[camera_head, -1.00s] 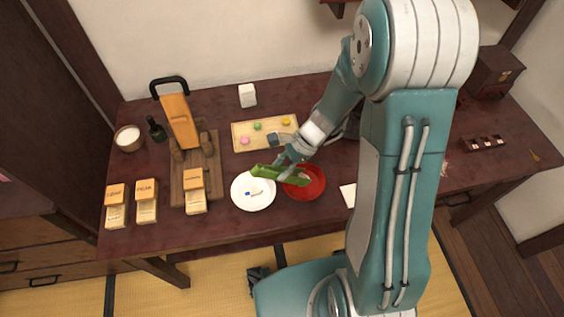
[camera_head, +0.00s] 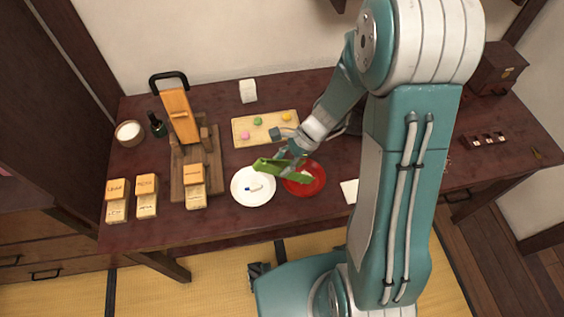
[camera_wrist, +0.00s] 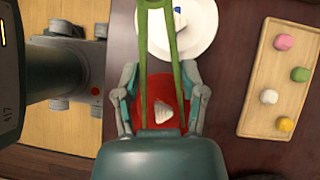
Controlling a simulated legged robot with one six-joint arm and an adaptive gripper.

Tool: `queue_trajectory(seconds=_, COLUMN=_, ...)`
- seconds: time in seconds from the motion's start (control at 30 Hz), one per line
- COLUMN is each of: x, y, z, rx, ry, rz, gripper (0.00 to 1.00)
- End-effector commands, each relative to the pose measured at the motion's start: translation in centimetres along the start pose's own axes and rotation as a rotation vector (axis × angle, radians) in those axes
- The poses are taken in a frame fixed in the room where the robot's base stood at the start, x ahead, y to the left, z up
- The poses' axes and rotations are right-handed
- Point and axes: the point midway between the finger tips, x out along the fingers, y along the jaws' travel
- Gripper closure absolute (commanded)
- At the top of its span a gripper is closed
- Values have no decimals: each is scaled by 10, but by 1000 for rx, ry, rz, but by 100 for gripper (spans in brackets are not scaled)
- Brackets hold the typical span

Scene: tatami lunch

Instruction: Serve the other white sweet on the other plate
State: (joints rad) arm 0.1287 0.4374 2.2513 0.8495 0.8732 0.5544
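My gripper (camera_wrist: 160,85) is shut around green tongs (camera_wrist: 145,75), its grey fingers on either side of them. The tongs' arms spread apart over the red plate (camera_head: 315,167), which also shows in the wrist view (camera_wrist: 187,118). A white, shell-like sweet (camera_wrist: 163,113) is seen between the arms, over the red plate; contact with the plate is unclear. The white plate (camera_head: 240,196) lies to the left and carries small blue and white pieces (camera_head: 254,187). The wooden tray (camera_head: 240,122) holds pink, green, yellow and white sweets; the white one (camera_wrist: 269,97) shows only in the wrist view.
A wooden stand with an orange board (camera_head: 180,115) is left of the tray. Labelled blocks (camera_head: 146,183) stand at the front left. A white cup (camera_head: 129,133) and small dark bottle (camera_head: 157,126) are at the back left. A white card (camera_head: 349,191) lies right of the red plate.

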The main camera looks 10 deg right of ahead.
Motion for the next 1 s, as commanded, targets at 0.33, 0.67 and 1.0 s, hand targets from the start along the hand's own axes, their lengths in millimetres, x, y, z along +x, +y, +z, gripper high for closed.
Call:
queue_trajectory(seconds=0.33, x=-36, y=-2, z=27, rx=-4, ry=2, rz=-4, gripper=52)
queue_trajectory(seconds=0.67, x=-69, y=-2, z=52, rx=-2, ry=1, rz=-4, gripper=52)
queue_trajectory(seconds=1.0, x=-78, y=-2, z=59, rx=0, ry=1, rz=-1, gripper=52)
